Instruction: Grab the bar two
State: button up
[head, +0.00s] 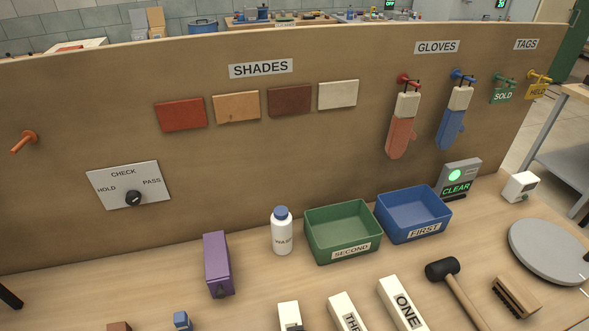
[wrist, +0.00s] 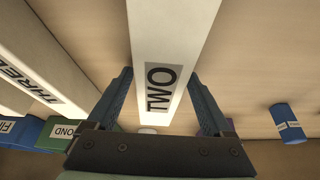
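Bar two (wrist: 180,35) is a long pale bar with a black TWO label, in the middle of the wrist view. My gripper (wrist: 161,73) is open, with one blue finger on each side of the bar. The fingertips are close to its sides; I cannot tell whether they touch. In the head view, the pale bar at the bottom middle (head: 289,311) seems to be the same one, cut off by the frame edge. My gripper does not show in the head view.
Bar three (head: 346,311) and bar one (head: 400,302) stand to the right, with a mallet (head: 443,270) beyond. A white bottle (head: 282,234), green bin (head: 343,214) and blue bin (head: 413,196) are behind. A purple box (head: 217,262) and small blue object (head: 181,320) are left.

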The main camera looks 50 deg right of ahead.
grip_shut()
jog(key=shift+w+d+r, duration=0.1)
jog(key=shift+r, duration=0.1)
dwell(0.3)
